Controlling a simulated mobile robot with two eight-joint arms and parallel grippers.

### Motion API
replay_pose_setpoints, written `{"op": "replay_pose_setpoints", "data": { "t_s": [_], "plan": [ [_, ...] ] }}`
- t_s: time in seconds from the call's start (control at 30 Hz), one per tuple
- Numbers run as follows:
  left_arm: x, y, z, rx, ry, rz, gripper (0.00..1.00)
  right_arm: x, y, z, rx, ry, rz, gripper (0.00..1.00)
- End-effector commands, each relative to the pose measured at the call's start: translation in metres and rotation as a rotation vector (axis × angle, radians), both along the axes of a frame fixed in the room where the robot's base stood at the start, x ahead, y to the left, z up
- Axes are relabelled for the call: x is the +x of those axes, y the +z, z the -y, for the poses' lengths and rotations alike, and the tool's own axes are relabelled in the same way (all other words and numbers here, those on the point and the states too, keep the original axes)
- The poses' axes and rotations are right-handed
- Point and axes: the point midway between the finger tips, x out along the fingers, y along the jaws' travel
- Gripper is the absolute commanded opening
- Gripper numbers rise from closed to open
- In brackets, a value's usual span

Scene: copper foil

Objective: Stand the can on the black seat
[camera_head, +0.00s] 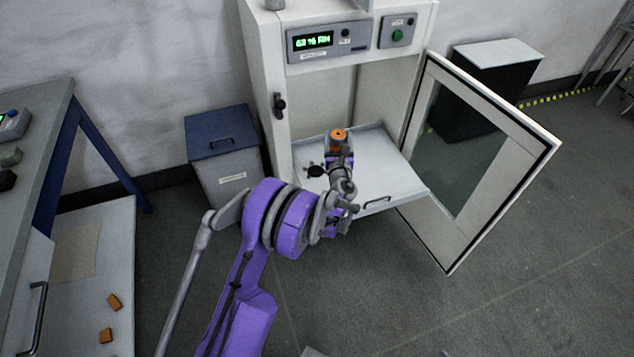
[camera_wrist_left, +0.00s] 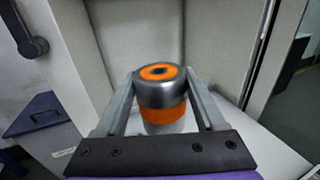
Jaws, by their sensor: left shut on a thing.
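The can (camera_wrist_left: 162,98) is a grey metal cylinder with an orange band and an orange ring on top. In the head view its orange top (camera_head: 338,134) shows above my left gripper (camera_head: 339,146). My left gripper (camera_wrist_left: 160,92) is shut on the can, one finger on each side, and the can looks upright. A small black shape, probably the black seat (camera_head: 315,170), lies on the white pulled-out shelf of the cabinet, just left of the gripper. I cannot tell how high the can's base is over the shelf. My right gripper is not in view.
The white cabinet (camera_head: 268,75) has its glass door (camera_head: 465,150) swung open on the right. The shelf (camera_head: 385,165) is bare right of my gripper. A blue-lidded bin (camera_head: 225,160) stands left of the cabinet. Orange blocks (camera_head: 114,301) lie at the lower left.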

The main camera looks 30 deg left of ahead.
Motion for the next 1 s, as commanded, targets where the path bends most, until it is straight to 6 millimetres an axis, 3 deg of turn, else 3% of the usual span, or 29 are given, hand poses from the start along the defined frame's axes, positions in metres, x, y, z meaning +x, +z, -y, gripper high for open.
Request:
{"op": "replay_pose_setpoints", "data": {
  "t_s": [0.03, 0.1, 0.2, 0.33, 0.47, 0.7, 1.0],
  "plan": [
    [0.012, -0.033, -0.023, 0.002, 0.026, -0.003, 0.01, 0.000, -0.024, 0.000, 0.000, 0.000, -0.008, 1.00],
    [0.024, -0.057, -0.049, 0.004, 0.051, -0.002, 0.01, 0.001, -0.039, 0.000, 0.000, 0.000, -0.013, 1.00],
    [0.036, -0.083, -0.078, 0.005, 0.079, -0.001, 0.01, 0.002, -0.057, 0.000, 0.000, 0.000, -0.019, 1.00],
    [0.044, -0.102, -0.102, 0.005, 0.102, 0.001, 0.01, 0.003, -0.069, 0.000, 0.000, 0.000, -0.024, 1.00],
    [0.047, -0.116, -0.110, 0.005, 0.109, 0.002, 0.01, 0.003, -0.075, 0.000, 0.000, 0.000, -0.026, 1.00],
    [0.047, -0.159, -0.110, 0.005, 0.110, 0.002, 0.01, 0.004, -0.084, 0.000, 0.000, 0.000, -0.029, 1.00],
    [0.047, -0.186, -0.110, 0.005, 0.109, 0.002, 0.01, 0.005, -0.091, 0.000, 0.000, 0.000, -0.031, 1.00]
  ]
}}
